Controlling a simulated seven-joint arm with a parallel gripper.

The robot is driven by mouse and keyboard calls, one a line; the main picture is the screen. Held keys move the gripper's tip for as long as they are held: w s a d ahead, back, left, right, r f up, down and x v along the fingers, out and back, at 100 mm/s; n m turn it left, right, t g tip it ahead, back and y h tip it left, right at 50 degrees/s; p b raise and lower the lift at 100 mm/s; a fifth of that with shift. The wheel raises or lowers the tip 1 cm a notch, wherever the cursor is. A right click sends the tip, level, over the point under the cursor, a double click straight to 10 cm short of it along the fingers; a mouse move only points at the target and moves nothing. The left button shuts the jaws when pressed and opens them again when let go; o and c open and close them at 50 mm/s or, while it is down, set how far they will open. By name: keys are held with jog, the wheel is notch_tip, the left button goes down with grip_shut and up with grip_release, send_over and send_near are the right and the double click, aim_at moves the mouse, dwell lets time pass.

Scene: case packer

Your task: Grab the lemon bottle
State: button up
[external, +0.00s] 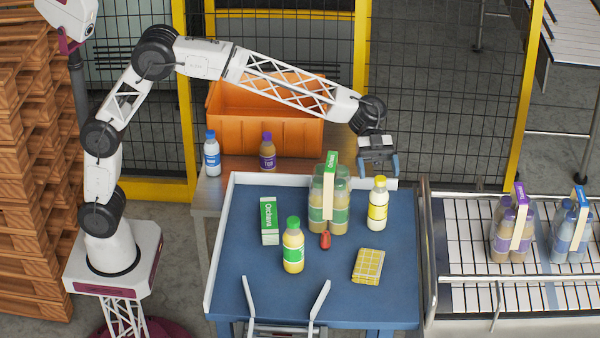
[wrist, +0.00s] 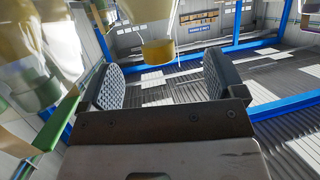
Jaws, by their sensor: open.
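The lemon bottle (external: 377,209), with a yellow cap and yellow label, stands upright on the blue table at the right of the green multipack. My gripper (external: 380,166) is open and empty, just above and behind the bottle's cap. In the wrist view, my gripper (wrist: 162,77) shows its two padded fingers spread apart. The lemon bottle's yellow cap (wrist: 157,51) appears upside down at the top, between the line of the fingers and beyond them. The fingers do not appear to touch it.
A green-labelled multipack (external: 328,205) stands close left of the lemon bottle. A green-capped bottle (external: 293,248), a green carton (external: 268,222), a red item (external: 325,240) and a yellow patterned pack (external: 368,266) are on the table (external: 245,290). A conveyor (external: 490,298) is at right.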

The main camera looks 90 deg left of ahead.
aim_at(379, 197)
jog(key=shift+f, duration=1.6)
jog(key=shift+f, duration=0.45)
notch_tip(379, 197, down, 3)
jog(key=shift+d+r, duration=0.1)
jog(key=shift+w+d, duration=0.15)
jog(key=shift+d, duration=0.5)
jog(key=shift+x, duration=0.75)
jog(key=c, duration=1.2)
